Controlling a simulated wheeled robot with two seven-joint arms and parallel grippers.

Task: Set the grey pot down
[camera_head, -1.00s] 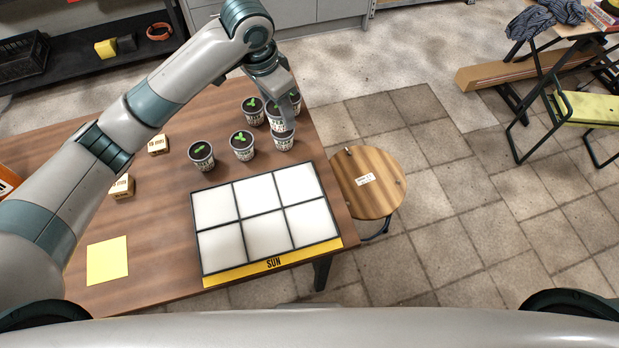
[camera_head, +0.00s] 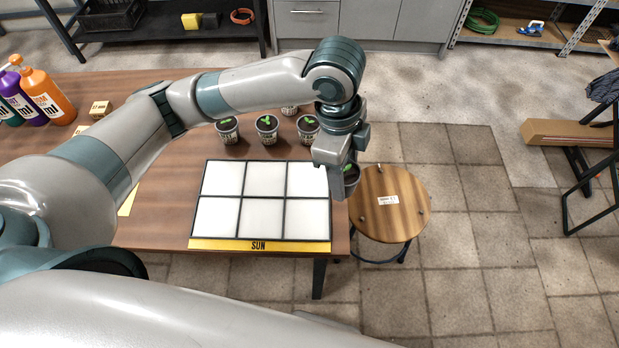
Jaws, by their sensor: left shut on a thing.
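My left gripper (camera_head: 341,184) points down and is shut on a grey pot (camera_head: 352,180) with a green seedling. The gripper hides much of this pot. It is held in the air over the right edge of the white-celled tray (camera_head: 260,245), by the table's right edge. The tray has a yellow front strip marked SUN. Other seedling pots stand behind it, including one on the left (camera_head: 228,131), one in the middle (camera_head: 267,130) and one on the right (camera_head: 308,128); another is partly hidden by my arm. My right gripper is out of view.
A round wooden stool (camera_head: 402,225) with a white label stands right of the table (camera_head: 165,215). Several bottles (camera_head: 48,96) and small wooden blocks (camera_head: 100,108) are at the table's left. The visible tray cells are empty.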

